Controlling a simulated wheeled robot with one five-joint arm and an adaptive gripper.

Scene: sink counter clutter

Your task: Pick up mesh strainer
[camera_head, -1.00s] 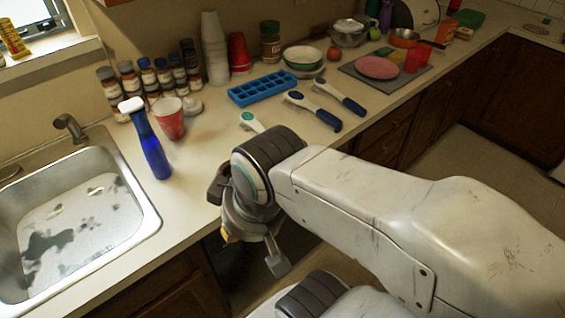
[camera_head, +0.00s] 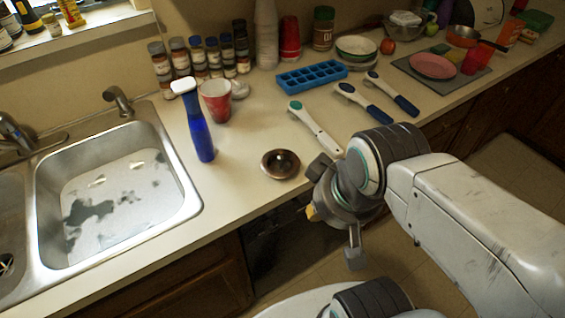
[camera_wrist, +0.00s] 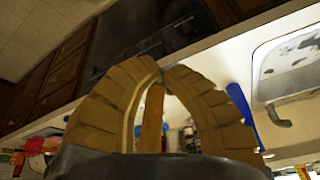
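A small round, dark metal dish-shaped piece (camera_head: 281,164), which looks like the mesh strainer, lies on the counter near its front edge. Its mesh cannot be made out at this size. My gripper (camera_head: 312,212) is to the right of it and nearer to me, off the counter's front edge and apart from the strainer. In the wrist view its yellow ribbed fingers (camera_wrist: 161,72) curve together until their tips appear to meet. Nothing is seen held between them. I cannot make out the strainer in the wrist view.
A blue ice tray (camera_head: 311,75) is farther back. The sink (camera_head: 187,203) is at left. Counter around the strainer is clear.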

